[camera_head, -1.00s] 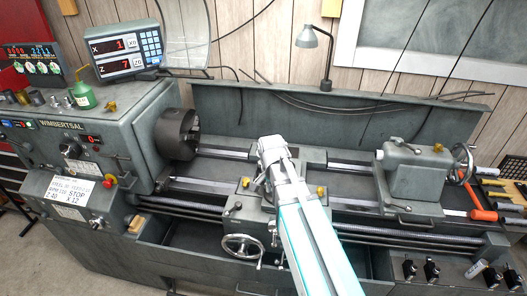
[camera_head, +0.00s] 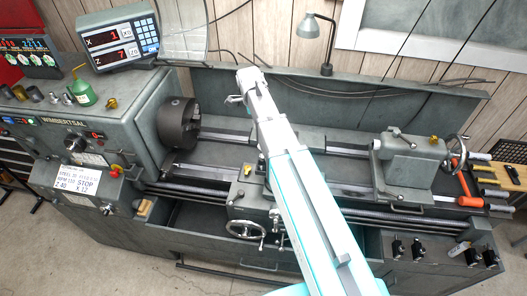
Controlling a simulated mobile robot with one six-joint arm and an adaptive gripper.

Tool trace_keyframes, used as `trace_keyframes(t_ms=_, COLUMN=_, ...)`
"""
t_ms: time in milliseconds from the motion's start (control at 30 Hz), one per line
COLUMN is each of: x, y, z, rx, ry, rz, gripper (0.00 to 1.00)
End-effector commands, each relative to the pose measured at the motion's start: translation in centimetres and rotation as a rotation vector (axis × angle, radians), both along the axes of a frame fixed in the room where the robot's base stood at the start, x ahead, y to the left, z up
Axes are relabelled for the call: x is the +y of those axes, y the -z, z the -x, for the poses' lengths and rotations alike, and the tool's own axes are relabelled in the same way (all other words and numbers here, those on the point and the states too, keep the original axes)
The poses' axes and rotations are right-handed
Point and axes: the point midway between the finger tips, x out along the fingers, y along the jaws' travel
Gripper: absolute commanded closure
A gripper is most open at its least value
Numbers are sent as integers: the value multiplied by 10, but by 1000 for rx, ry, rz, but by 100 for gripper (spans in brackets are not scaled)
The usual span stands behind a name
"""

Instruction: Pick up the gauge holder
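I cannot tell for sure which thing is the gauge holder. Small dark holders with knobs (camera_head: 418,249) stand at the lathe's front right corner, too small to identify. My white and teal arm reaches up across the picture over the middle of the lathe. My gripper (camera_head: 237,99) is at its far end, above the bed and to the right of the chuck (camera_head: 179,124). It is small and partly turned away, so its opening does not show. I see nothing clearly held in it.
The headstock (camera_head: 110,135) at left carries small metal parts, a green oil can (camera_head: 82,92) and a display (camera_head: 122,42). The tailstock (camera_head: 408,160) is at right, near orange-handled tools (camera_head: 472,202). A lamp (camera_head: 312,30) stands behind the bed.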

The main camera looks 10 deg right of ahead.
Motion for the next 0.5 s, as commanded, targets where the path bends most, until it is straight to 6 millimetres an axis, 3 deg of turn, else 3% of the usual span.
trace_keyframes(t_ms=500, x=-17, y=6, z=0, rx=0, ry=25, rz=0, gripper=66)
